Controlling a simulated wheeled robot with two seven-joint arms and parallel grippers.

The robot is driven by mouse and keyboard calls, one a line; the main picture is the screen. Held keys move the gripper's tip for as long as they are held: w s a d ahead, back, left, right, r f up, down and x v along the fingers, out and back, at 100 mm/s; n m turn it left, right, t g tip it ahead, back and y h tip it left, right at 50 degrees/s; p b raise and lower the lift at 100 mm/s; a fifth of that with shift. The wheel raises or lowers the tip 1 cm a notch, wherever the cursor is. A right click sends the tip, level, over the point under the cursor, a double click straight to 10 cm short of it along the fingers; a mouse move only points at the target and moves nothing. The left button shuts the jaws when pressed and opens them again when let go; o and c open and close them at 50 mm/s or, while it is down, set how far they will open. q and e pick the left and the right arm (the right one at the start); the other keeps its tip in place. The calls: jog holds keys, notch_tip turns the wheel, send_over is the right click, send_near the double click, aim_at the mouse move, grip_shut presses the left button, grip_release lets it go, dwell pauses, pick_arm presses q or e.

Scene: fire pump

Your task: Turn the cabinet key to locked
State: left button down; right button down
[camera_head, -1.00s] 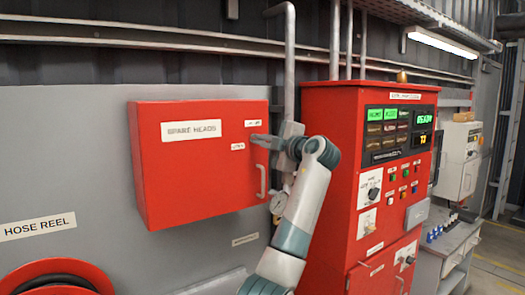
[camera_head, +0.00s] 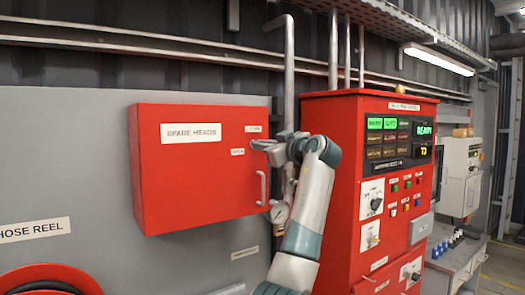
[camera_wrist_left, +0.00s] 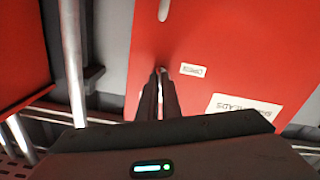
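The red cabinet (camera_head: 200,185) labelled SPARE HEADS hangs on the grey wall, with its door shut. My left gripper (camera_head: 256,144) is at the right part of its front, between two small labels. In the left wrist view, the gripper's two fingers (camera_wrist_left: 160,76) are close together with a thin gap. A small pale bit of the key (camera_wrist_left: 161,70) shows at their tips, against the red door. The fingers appear shut on it; they hide most of it, so its angle cannot be read. The lower small label (camera_head: 238,152) lies just left of the fingertips. My right gripper is not in view.
The cabinet's handle (camera_head: 261,187) is just below my left gripper. A pressure gauge (camera_head: 279,212) and a vertical pipe (camera_head: 289,80) are beside the cabinet. A red pump control panel (camera_head: 340,180) stands close to the right of my arm. A hose reel (camera_head: 50,280) is at lower left.

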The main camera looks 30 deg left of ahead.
pick_arm(q)
jog(key=shift+m, duration=1.9)
jog(key=c, duration=2)
grip_release()
jog(key=shift+b, duration=0.3)
